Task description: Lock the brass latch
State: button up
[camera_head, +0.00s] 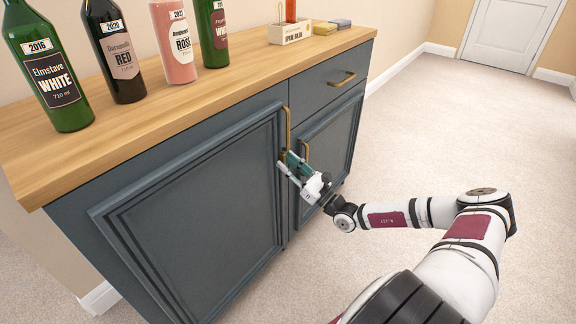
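The grey-blue cabinet has a large left door (190,215) and a smaller right door (332,150). A tall brass handle (287,125) runs up the left door's edge, and a shorter brass handle (305,150) is on the right door. A small brass piece (283,156), likely the latch, shows at the seam between the doors, partly hidden by my gripper. My gripper (287,163) is right in front of that piece, its fingers pointing at the seam. I cannot tell whether it touches the brass, nor whether the fingers are open or shut.
Several wine bottles (118,55) stand on the wooden countertop (190,97) at left. A small white holder (290,34) and sponges (325,27) sit at the back. A drawer with a brass handle (342,79) is above the right door. The carpet (450,130) at right is clear.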

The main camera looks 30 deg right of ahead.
jog(key=shift+w, duration=0.15)
grip_shut()
